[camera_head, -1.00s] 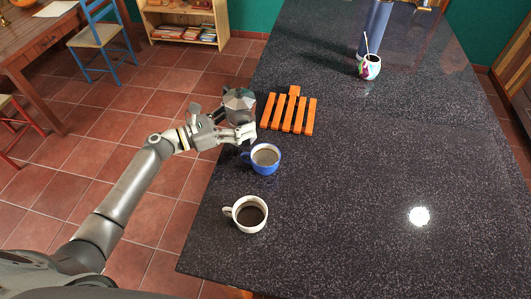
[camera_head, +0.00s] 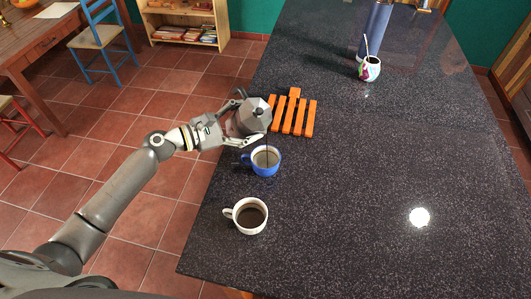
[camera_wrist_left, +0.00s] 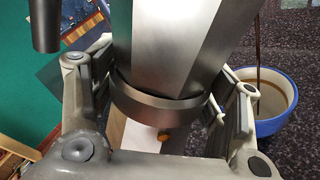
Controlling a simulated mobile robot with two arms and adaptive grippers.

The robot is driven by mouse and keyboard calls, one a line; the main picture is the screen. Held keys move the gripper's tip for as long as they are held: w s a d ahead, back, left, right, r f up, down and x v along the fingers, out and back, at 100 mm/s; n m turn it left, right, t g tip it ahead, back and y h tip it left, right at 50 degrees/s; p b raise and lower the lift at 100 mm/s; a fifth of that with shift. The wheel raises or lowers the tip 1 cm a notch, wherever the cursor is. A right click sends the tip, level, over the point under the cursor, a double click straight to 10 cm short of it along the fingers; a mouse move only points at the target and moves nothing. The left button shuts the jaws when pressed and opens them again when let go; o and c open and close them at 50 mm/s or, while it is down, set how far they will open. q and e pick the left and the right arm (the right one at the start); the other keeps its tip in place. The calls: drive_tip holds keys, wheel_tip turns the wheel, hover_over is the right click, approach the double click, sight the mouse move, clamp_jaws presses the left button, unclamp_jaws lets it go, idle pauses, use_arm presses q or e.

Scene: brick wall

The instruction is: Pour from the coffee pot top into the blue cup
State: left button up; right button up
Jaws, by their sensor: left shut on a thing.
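My left gripper (camera_head: 243,128) is shut around the middle of the grey faceted coffee pot top (camera_head: 252,114), which is tilted over the table's left edge. A thin dark stream runs down from the pot into the blue cup (camera_head: 266,173), which stands upright below it. In the left wrist view, the metal pot (camera_wrist_left: 165,50) sits between the fingers of my left gripper (camera_wrist_left: 160,105). The blue cup (camera_wrist_left: 268,128) is at right there, with a brown stream reaching its white inside. The cup's exact fill level is unclear. My right gripper is out of view.
A white cup (camera_head: 240,224) of dark coffee stands nearer me on the dark speckled table (camera_head: 360,190). An orange slatted trivet (camera_head: 297,117) lies just beyond the pot. A patterned mate cup (camera_head: 369,70) and a blue cylinder (camera_head: 374,30) stand farther back. The table's right side is clear.

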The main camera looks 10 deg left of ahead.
use_arm(q)
drive_tip(key=shift+s+d+m+b, duration=0.1)
drive_tip(key=shift+m+b, duration=0.25)
drive_tip(key=shift+m, duration=0.05)
drive_tip(key=shift+r, duration=0.1)
drive_tip(key=shift+m, duration=0.3)
drive_tip(key=shift+m+y+b, duration=0.3)
drive_tip(key=shift+m, duration=0.2)
drive_tip(key=shift+f+m+b, duration=0.25)
drive_tip(key=shift+m+b, duration=0.05)
drive_tip(key=shift+m, duration=0.4)
idle(0.7)
drive_tip(key=shift+m+y, duration=0.3)
drive_tip(key=shift+m, duration=0.1)
drive_tip(key=shift+d+r+m+t+p, duration=0.1)
drive_tip(key=shift+r+m+t+p, duration=0.2)
drive_tip(key=shift+m+p, duration=0.1)
idle(1.0)
